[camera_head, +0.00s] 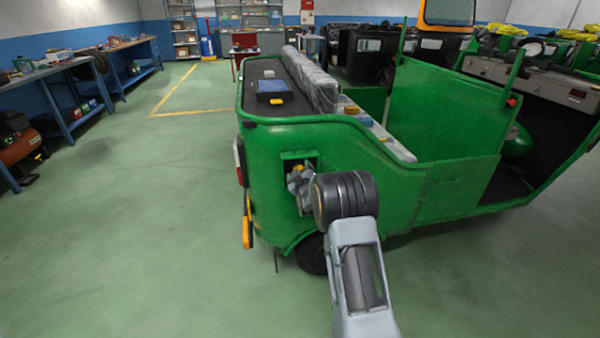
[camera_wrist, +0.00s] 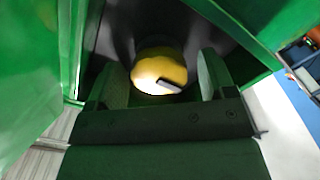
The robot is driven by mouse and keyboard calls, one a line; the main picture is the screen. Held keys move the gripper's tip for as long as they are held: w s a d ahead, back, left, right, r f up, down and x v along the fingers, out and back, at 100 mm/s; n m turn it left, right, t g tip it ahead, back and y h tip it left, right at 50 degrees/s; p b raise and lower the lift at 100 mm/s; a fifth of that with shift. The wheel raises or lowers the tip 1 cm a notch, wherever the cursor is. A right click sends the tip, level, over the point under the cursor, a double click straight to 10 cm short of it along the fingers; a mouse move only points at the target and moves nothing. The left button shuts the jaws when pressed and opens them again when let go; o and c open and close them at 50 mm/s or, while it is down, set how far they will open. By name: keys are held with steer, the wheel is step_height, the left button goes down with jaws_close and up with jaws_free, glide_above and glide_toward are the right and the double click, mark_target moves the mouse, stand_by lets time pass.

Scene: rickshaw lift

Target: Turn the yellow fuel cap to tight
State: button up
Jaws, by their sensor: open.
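The yellow fuel cap (camera_wrist: 158,70) sits in a dark recess in the green rickshaw's side. In the wrist view it is round, with a small dark bar-shaped mark on its near side. My gripper (camera_wrist: 160,85) is open, with one finger on each side of the cap. Gaps show between the cap and both fingers, so they look apart from it. In the head view my arm reaches into the recess of the green rickshaw (camera_head: 340,140), and only a bit of the yellow cap (camera_head: 299,168) shows past my wrist.
The recess walls and a green panel (camera_wrist: 30,80) stand close around my gripper. A workbench (camera_head: 60,72) with tools stands at the left. The green floor (camera_head: 130,200) left of the rickshaw is clear. A yellow-handled item (camera_head: 247,230) leans at the rickshaw's rear.

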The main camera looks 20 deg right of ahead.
steer(key=shift+c, duration=0.2)
steer(key=c, duration=0.9)
steer(key=shift+b, duration=0.35)
steer(key=m+b, duration=0.3)
steer(key=shift+f, duration=0.2)
steer(key=m+b, duration=0.4)
steer(key=shift+d+m+b, duration=0.1)
steer(key=shift+m+b, duration=0.2)
steer(key=shift+m, duration=0.1)
steer(key=m+b, duration=0.3)
steer(key=m, duration=0.2)
steer(key=shift+r, duration=0.1)
steer(key=shift+d+r+m+b, duration=0.1)
steer(key=shift+m+b, duration=1)
steer(key=shift+m, duration=1.3)
